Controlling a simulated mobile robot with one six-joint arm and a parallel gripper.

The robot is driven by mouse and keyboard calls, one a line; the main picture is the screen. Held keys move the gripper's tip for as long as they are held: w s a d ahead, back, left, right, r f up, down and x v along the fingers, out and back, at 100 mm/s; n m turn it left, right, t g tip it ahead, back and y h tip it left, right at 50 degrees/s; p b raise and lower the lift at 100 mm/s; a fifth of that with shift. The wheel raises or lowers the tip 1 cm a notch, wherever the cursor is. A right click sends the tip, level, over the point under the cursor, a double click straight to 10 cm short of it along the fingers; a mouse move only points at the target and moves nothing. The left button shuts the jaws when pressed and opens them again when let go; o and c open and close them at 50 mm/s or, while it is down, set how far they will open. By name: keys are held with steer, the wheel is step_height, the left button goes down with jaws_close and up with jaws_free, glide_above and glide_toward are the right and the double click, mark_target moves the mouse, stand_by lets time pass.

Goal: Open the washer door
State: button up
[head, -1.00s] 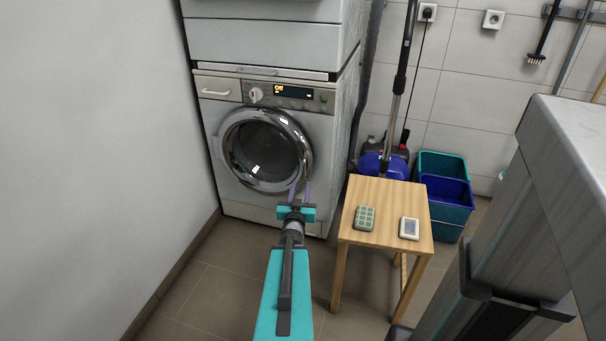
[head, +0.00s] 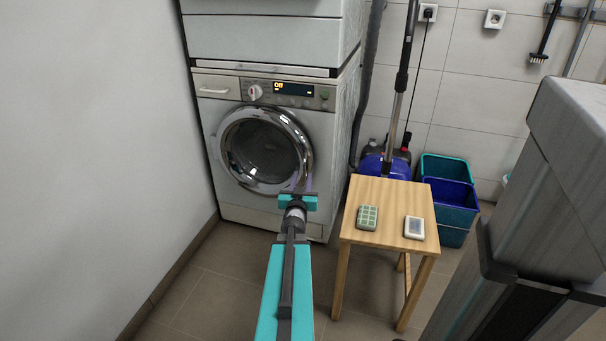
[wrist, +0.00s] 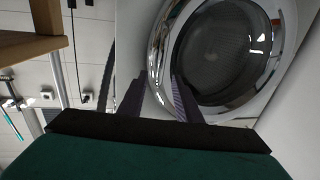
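The washer (head: 270,215) stands under another appliance, with its round chrome-rimmed door (head: 262,152) shut. The dark door glass also shows in the wrist view (wrist: 222,50). My gripper (head: 302,183) is at the lower right of the door rim. In the wrist view my gripper (wrist: 157,80) has its two purple-grey fingers apart, with nothing visibly held. One finger overlaps the chrome rim and the other lies outside it, over the white front. I cannot tell whether either touches the door. No separate door handle is clearly visible.
A wooden stool (head: 390,190) with a green-grid box (head: 367,217) and a white box (head: 414,228) stands right of my arm. Blue and teal bins (head: 449,195) and a blue vacuum cleaner (head: 383,166) are behind it. A wall (head: 90,150) closes the left side.

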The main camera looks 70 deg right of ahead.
mark_target(304, 169)
steer(key=shift+b+x, duration=0.7)
steer(key=shift+x, duration=3.05)
